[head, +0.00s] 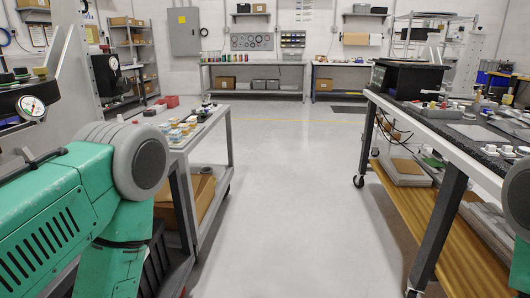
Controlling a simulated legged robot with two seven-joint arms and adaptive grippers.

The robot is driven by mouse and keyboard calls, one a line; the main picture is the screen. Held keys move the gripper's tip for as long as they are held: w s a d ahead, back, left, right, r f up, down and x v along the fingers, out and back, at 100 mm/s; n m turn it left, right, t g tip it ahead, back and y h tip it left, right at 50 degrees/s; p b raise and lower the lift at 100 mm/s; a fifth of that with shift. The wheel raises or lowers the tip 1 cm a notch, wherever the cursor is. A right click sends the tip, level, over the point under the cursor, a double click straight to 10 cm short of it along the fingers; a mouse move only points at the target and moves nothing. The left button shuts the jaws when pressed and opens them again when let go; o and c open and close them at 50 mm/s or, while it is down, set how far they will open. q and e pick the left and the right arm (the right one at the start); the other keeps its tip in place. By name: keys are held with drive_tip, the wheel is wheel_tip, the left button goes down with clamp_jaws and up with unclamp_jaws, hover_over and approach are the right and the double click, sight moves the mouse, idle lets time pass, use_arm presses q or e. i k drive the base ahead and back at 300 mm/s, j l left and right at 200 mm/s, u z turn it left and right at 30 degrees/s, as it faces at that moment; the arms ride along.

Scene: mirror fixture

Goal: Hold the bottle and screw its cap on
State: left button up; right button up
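I cannot make out the bottle or its cap for certain. Several small jar-like items (181,130) with pale and amber colours stand on the left table, too small to tell apart. Several small white pieces (500,150) lie on the right table, and I cannot tell whether any is a cap. Neither of my grippers is in view. Only upper parts of my green arms show at the left and right edges.
The left table (212,122) and the right table (440,128) flank a clear grey floor aisle (290,190). A black box (408,78) stands on the right table. Workbenches (255,65) line the back wall. A cardboard box (200,195) sits under the left table.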

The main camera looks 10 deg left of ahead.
sight(120, 118)
drive_tip(key=i+l+u, duration=0.1)
drive_tip(key=i+u, duration=0.4)
drive_tip(key=i+l+u, duration=0.25)
drive_tip(key=u, duration=0.2)
drive_tip(key=i+l+u, duration=0.75)
drive_tip(key=l+u, duration=0.2)
drive_tip(key=i+l+u, duration=0.15)
drive_tip(key=l, duration=0.4)
drive_tip(key=l+u, duration=0.15)
drive_tip(key=l, duration=0.45)
drive_tip(key=i, duration=0.05)
